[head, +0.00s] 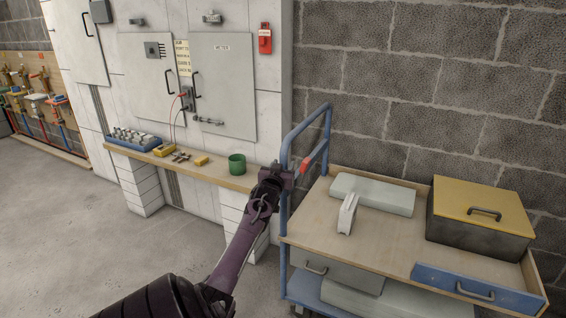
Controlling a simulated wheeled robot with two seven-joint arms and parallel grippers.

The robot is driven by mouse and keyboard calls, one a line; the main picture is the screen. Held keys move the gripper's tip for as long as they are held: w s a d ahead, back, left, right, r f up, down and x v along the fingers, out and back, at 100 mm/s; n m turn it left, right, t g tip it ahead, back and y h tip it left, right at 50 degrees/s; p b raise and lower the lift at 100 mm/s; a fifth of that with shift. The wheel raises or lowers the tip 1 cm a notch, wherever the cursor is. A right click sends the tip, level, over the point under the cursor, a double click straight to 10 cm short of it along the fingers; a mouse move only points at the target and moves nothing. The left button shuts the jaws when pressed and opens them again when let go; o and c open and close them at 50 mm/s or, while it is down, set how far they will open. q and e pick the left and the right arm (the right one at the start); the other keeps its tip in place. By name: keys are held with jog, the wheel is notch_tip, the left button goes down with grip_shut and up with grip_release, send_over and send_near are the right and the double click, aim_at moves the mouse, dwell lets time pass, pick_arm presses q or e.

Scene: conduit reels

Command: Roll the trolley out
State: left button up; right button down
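The trolley has a wooden top (372,232) with a raised rim, a blue tube frame and a lower blue shelf. My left gripper (288,178) is at this handle, close to the near post and the near end of the red part. Its dark fingers overlap the handle in the picture. I cannot tell whether they touch it or are closed on it. My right gripper is out of view.
Floor (80,240) is clear front left.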

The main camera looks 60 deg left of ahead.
pick_arm(q)
jog(key=shift+d, duration=0.15)
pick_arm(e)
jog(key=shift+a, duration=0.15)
pick_arm(q)
jog(key=v, duration=0.7)
jog(key=shift+s+d, duration=0.15)
jog(key=shift+s, duration=0.2)
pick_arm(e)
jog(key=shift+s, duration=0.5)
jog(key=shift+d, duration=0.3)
